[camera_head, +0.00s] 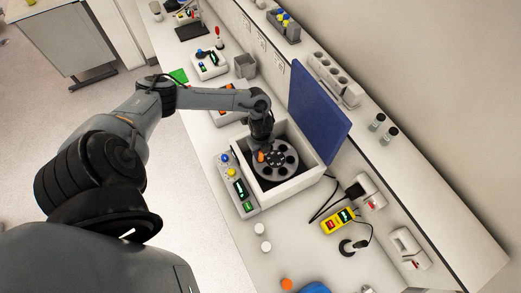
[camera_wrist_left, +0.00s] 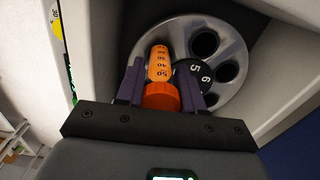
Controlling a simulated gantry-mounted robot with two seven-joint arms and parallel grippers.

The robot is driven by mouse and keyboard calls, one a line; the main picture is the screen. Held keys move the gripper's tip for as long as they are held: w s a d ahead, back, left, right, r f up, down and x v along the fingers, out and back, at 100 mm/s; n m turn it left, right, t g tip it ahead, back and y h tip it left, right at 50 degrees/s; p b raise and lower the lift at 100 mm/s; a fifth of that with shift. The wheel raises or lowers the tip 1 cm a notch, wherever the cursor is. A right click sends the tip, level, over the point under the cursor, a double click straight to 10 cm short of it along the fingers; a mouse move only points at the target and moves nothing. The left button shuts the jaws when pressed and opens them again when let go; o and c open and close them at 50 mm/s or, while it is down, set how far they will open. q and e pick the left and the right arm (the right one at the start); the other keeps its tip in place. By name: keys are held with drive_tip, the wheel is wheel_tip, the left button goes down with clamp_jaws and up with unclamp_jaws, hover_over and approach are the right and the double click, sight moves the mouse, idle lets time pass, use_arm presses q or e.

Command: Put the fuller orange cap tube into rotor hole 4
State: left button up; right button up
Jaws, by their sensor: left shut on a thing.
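My left gripper (camera_head: 262,148) is over the open centrifuge and shut on an orange cap tube (camera_head: 261,157). In the left wrist view the tube (camera_wrist_left: 159,64) lies between the two dark fingers (camera_wrist_left: 161,85), its orange cap (camera_wrist_left: 160,97) nearest the camera. Its body looks orange with dark graduation marks and points toward the rotor (camera_wrist_left: 232,50). I cannot tell whether its far end is inside a hole. The grey rotor (camera_head: 283,175) has several dark holes; 5 and 6 show on its hub, and hole 4's number is hidden. My right gripper is not in view.
The centrifuge's white housing (camera_head: 309,179) surrounds the rotor, with its blue lid (camera_head: 318,97) raised behind. A control panel (camera_head: 238,186) stands at its left. Another orange cap (camera_head: 286,284) and two white caps (camera_head: 262,237) are on the bench nearer me. A yellow device (camera_head: 338,221) sits to the right.

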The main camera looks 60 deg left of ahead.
sight(261, 155)
use_arm(q)
drive_tip(key=shift+f+b, duration=0.4)
drive_tip(key=shift+f, duration=0.3)
drive_tip(key=shift+f, duration=0.15)
idle(0.6)
drive_tip(key=shift+f, duration=0.25)
drive_tip(key=shift+f+b, duration=0.65)
drive_tip(key=shift+f, duration=0.15)
drive_tip(key=shift+r, duration=0.15)
drive_tip(key=shift+r+p, duration=1.55)
drive_tip(key=shift+p, duration=0.1)
drive_tip(key=shift+r, duration=1.35)
